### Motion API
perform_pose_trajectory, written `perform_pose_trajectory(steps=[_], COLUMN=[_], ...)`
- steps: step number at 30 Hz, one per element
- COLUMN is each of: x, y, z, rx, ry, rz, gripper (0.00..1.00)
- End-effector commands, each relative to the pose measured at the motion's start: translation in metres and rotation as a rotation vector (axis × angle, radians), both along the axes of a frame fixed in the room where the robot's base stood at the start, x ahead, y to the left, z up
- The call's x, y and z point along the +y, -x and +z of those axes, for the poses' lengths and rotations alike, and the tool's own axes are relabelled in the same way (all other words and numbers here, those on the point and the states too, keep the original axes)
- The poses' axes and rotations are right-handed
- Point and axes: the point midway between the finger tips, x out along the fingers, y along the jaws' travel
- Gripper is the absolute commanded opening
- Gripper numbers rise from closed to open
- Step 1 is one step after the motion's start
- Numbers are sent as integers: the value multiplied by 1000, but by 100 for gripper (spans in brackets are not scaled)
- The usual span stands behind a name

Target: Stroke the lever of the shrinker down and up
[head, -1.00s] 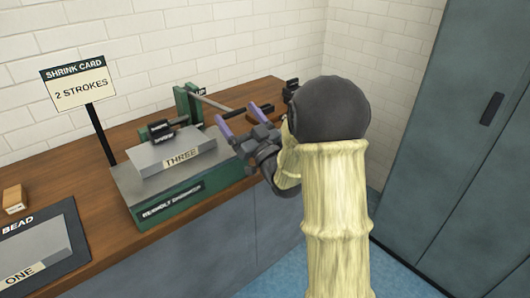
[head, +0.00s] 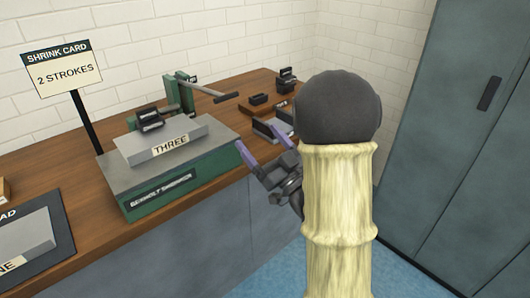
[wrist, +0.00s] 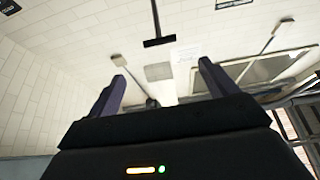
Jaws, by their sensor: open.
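The shrinker is a green box (head: 185,198) with a grey top block marked THREE (head: 150,145). A green upright (head: 180,92) stands at its back. Its lever (head: 203,88) slopes slightly down to the right and ends in a dark crosswise handle (head: 226,97). My gripper (head: 262,142) is open and empty, in front of the handle and lower, off the shrinker's right front corner and clear of the lever. Its purple fingers also show apart in the wrist view (wrist: 161,80), with nothing between them. A dark T-shaped bar lies beyond them there; I cannot tell whether it is the lever.
A card (head: 62,73) reading 2 STROKES stands on a black post at the left. Small dark items on a wooden board (head: 268,107) lie right of the lever. A BEAD mat (head: 65,255) lies front left. A tall cabinet (head: 455,150) stands at the right.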

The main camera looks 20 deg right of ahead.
Motion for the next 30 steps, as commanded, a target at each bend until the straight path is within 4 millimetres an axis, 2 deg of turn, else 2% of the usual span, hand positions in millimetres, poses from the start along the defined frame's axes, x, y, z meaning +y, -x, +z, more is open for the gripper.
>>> perform_pose_trajectory(steps=[1,8,22,26,30], x=[0,-3,-4,-4,-4], y=[2,9,9,5,-7], z=[-5,-5,-3,-7,-20], rx=[-2,-4,-3,23,116], ry=[1,-4,-6,5,38], rz=[1,-1,-2,-17,-71], gripper=[85,85,85,85,85])
